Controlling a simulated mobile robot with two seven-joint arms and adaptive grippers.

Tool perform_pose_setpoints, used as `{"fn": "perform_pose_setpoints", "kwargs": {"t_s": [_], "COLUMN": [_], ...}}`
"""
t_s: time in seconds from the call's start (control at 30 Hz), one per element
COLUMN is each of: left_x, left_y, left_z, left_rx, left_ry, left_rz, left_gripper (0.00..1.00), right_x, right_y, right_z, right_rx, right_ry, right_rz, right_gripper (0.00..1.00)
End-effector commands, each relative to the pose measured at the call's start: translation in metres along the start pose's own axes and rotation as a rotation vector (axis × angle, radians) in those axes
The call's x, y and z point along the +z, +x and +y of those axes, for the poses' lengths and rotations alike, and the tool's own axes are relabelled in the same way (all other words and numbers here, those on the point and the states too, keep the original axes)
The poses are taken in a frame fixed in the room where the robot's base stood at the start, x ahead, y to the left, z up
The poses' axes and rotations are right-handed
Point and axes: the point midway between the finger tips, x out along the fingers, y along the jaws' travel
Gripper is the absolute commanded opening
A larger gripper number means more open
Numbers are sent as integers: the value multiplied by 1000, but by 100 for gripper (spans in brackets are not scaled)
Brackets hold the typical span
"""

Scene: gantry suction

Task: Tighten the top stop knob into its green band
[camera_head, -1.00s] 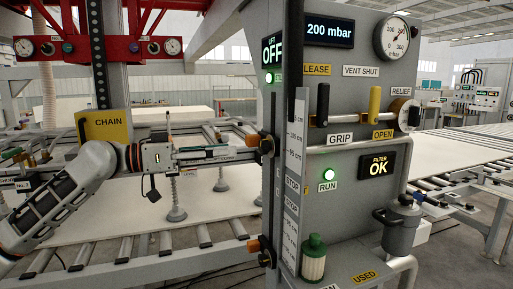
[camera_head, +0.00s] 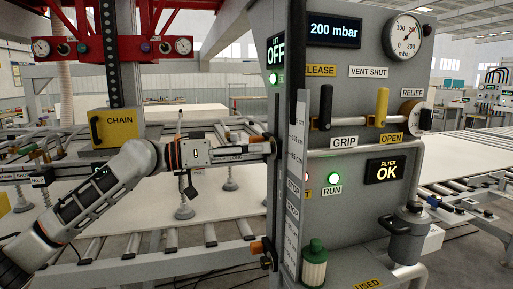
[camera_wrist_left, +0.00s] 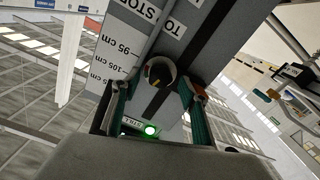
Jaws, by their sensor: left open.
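The top stop knob (camera_head: 270,146) is on the left edge of the grey control column, beside the cm scale, and is mostly hidden by my gripper in the head view. My left gripper (camera_head: 264,148) has its fingertips at this knob. In the left wrist view, the dark round end of the knob (camera_wrist_left: 158,73) with a small yellow mark lies between the two teal fingers (camera_wrist_left: 153,92) of the open gripper. I cannot tell whether a finger touches it. I cannot make out the green band. My right gripper is not in view.
The bottom stop knob (camera_head: 262,247), orange and black, sits lower on the same edge. The cm scale (camera_head: 293,200) runs beside the slot. A roller conveyor (camera_head: 200,258) lies below my arm.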

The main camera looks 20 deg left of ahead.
Motion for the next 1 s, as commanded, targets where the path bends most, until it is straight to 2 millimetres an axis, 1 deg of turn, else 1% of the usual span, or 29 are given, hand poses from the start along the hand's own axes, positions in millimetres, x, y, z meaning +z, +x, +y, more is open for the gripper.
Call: {"fn": "perform_pose_setpoints", "kwargs": {"t_s": [0.13,0.37,0.47,0.5,0.53,0.67,0.77,0.9,1.0], "left_x": [0,0,0,0,0,0,2,6,4], "left_y": [7,7,7,7,7,7,8,9,8], "left_z": [0,0,0,0,0,0,-1,-2,-1], "left_rx": [-1,-1,-1,-1,-1,-1,1,2,1], "left_ry": [1,0,0,0,0,2,43,212,337], "left_rz": [0,-1,0,0,0,0,0,1,0], "left_gripper": [44,44,20,10,6,6,6,6,6], "right_x": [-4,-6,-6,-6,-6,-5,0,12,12], "right_y": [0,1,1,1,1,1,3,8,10], "right_z": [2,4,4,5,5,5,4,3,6], "right_rx": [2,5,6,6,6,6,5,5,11], "right_ry": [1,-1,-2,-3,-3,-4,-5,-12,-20], "right_rz": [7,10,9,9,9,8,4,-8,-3], "right_gripper": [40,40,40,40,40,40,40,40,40]}}
